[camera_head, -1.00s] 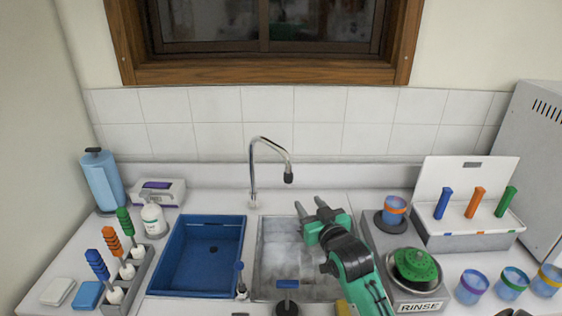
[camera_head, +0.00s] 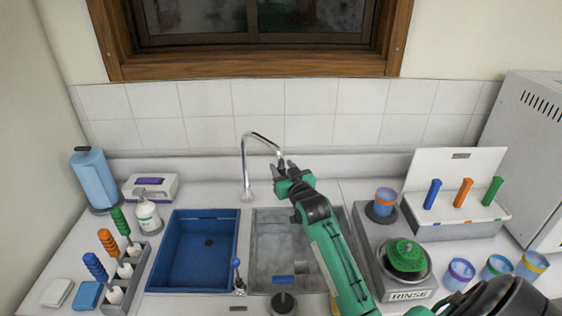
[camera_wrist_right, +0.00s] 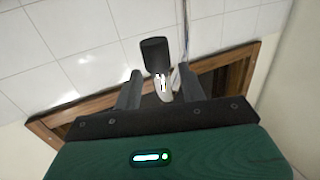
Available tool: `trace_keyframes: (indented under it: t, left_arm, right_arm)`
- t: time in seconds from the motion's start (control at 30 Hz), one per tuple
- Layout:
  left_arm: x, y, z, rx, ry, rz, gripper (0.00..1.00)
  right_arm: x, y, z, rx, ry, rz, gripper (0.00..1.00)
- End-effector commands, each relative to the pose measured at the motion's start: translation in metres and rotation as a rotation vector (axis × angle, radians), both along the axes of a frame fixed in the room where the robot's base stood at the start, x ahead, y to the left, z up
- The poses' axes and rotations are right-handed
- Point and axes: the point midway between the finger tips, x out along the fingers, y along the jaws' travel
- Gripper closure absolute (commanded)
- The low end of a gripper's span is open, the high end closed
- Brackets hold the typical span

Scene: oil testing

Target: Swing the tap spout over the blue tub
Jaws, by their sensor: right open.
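The chrome tap (camera_head: 246,165) rises behind the sinks, and its curved spout points right and forward, over the grey basin (camera_head: 270,262). The blue tub (camera_head: 194,268) is to the left of the grey basin. My right gripper (camera_head: 281,168) is raised at the spout's end. In the right wrist view the dark spout tip (camera_wrist_right: 154,52) and a bright metal part show between the two open fingers (camera_wrist_right: 152,88); I cannot tell whether they touch it. My left gripper is not in view.
A rinse station (camera_head: 404,285) with a green-topped bowl stands right of the basin. Several coloured cups and a white box (camera_head: 462,226) are further right.

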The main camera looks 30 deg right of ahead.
Motion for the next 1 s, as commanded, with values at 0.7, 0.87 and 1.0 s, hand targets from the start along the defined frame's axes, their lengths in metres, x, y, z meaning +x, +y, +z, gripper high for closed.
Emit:
trace_keyframes:
  t: [0.7,0.87,1.0]
  left_arm:
    - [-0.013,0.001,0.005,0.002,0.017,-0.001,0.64]
    - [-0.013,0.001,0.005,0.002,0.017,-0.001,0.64]
    - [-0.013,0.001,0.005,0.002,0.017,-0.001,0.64]
  right_arm:
    - [0.018,-0.003,0.0,-0.001,0.0,0.0,0.92]
    - [0.018,-0.003,-0.001,0.0,0.003,0.0,1.0]
    - [0.018,-0.003,-0.002,0.001,0.004,-0.001,1.0]
